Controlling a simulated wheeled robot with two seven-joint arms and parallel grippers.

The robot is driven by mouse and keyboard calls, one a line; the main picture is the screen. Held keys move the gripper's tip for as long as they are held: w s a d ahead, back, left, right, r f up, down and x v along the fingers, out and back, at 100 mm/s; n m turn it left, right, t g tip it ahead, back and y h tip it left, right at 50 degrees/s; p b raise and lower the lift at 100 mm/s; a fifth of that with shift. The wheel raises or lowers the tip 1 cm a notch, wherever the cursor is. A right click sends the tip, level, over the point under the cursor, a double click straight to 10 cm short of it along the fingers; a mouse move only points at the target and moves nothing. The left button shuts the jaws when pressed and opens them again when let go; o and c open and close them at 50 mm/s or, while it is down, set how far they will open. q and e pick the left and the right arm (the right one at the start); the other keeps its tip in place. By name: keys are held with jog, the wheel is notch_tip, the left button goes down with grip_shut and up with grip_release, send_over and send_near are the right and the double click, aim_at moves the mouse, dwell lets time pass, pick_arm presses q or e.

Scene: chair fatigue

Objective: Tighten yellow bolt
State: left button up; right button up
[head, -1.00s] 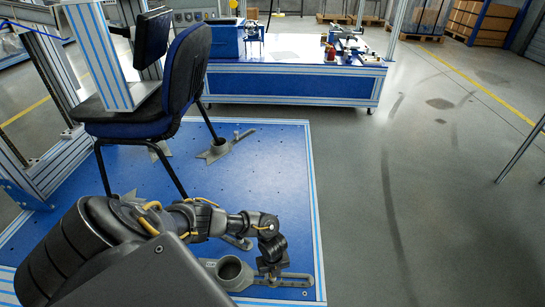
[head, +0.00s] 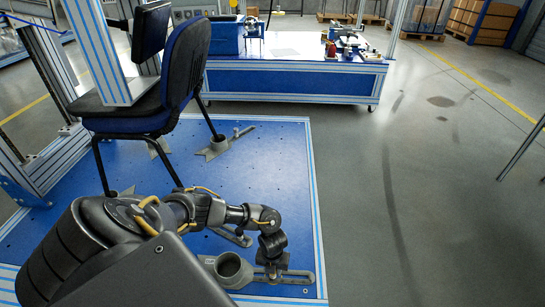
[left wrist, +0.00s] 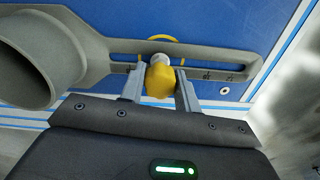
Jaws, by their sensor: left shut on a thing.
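The yellow bolt (left wrist: 159,80) sits at the slot of a grey slotted clamp plate (left wrist: 220,52) in the left wrist view, with a pale round end and a thin yellow ring behind it. My left gripper (left wrist: 160,88) is shut on the bolt, one finger on each side. In the head view my left gripper (head: 272,274) is over the slotted plate at the front right of the blue platform (head: 262,165). The bolt is hidden there by my gripper. My right gripper is in neither view.
A grey cup (head: 230,268) stands at the left end of the plate. A dark chair (head: 185,70) stands on the platform, with another footed clamp (head: 218,147) at its leg. A blue workbench (head: 290,82) is behind.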

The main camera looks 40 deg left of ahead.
pick_arm(q)
jog(key=o, duration=1)
jog(key=shift+r+n+p, duration=0.2)
jog(key=shift+n+p, duration=0.5)
jog(key=shift+p, duration=0.05)
jog(key=shift+n+p, duration=0.55)
jog(key=shift+n, duration=0.25)
jog(key=shift+f+n, duration=0.2)
jog(key=shift+n, duration=0.3)
